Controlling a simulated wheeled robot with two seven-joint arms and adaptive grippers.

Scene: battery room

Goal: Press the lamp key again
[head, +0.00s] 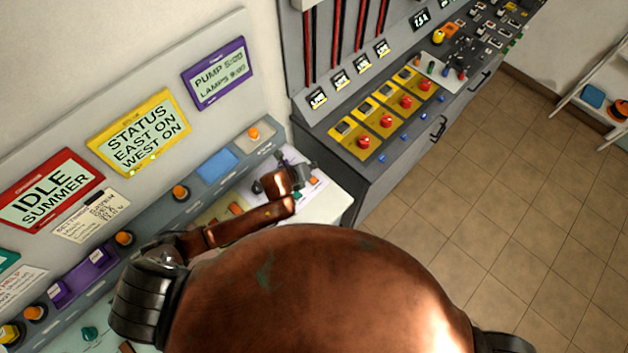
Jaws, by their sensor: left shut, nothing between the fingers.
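My left gripper (302,165) is shut and empty, above a pale panel with purple markings (318,187) at the right end of the sloped console. An orange key (314,181) and a teal key (298,195) show on this panel, close to the gripper. Part of the panel is hidden by my wrist, and I cannot tell whether the fingers touch a key. No label readable here names the lamp key. A purple-framed display (217,74) reads "PUMP 5:00, LAMPS 9:00". My right gripper is not in view.
A yellow display (139,132) reads "STATUS EAST ON WEST ON"; a red one (50,190) reads "IDLE SUMMER". Orange knobs (181,193) line the console. A grey cabinet (400,150) with red buttons stands to the right. Tiled floor (480,190) is clear beyond.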

